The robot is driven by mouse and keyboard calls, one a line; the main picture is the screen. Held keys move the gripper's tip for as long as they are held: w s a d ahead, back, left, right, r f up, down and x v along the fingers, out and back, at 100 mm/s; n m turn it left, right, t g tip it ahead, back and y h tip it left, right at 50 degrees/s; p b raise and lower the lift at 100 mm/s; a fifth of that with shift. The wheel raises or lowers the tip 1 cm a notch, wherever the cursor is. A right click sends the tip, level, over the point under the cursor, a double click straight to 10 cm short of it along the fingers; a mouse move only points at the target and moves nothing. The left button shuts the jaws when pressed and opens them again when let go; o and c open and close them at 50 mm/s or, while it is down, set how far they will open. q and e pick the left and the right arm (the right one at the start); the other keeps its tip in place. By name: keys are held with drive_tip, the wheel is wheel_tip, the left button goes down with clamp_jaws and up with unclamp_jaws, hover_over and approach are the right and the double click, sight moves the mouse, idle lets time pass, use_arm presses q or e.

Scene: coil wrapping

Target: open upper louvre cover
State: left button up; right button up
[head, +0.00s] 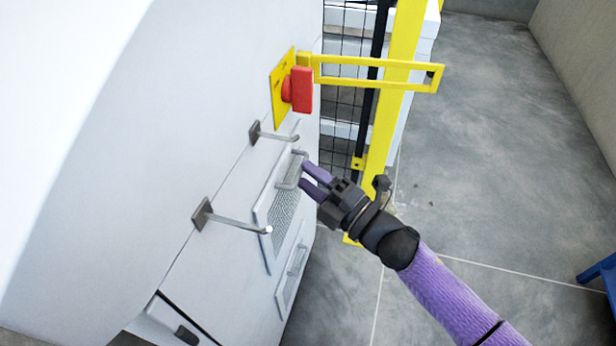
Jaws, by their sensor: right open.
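The upper louvre cover (282,212) is a pale grey framed panel with a mesh face, on the side of the white machine. It looks closed, lying against the machine wall. A grey bar handle (291,170) is at its top end. My right gripper (305,175) comes from the lower right, with its two purple fingers open beside this handle. I cannot tell whether the fingers touch the handle or surround it. My left gripper is not in view.
A lower cover (291,279) sits below. Two metal pegs, a lower one (236,222) and an upper one (273,135), stick out from the machine. A red switch (300,89) and yellow bracket (425,86) are above. A yellow fence post (388,120) stands behind.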

drive_tip(key=shift+w+a, duration=0.25)
drive_tip(key=shift+a, duration=0.05)
clamp_jaws()
idle(0.9)
idle(0.4)
